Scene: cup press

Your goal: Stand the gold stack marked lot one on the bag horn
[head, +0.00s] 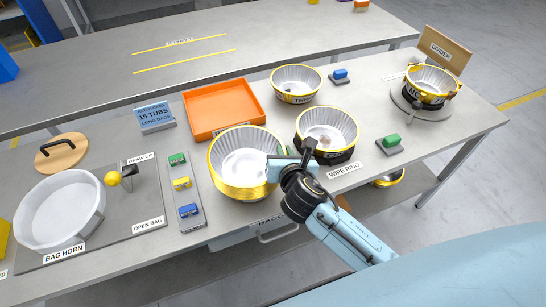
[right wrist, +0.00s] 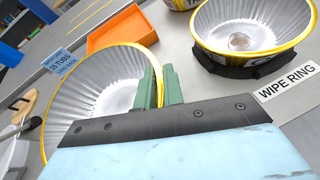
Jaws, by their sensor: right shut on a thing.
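A gold-rimmed stack of silver fluted tubs (head: 238,188) is at the front middle of the bench. My right gripper (head: 281,166) is shut on its right rim. In the right wrist view the green fingers (right wrist: 158,90) pinch the stack's wall (right wrist: 95,85). I cannot tell whether its base touches the bench, and no lot mark is readable on it. The bag horn (head: 52,212), a wide white ring with a label in front, stands at the left on a grey plate. My left gripper is not in view.
An orange tray (head: 222,108) lies behind. A gold-black tub (head: 327,132) at the wipe ring is close on the right; another (head: 296,82) stands behind.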

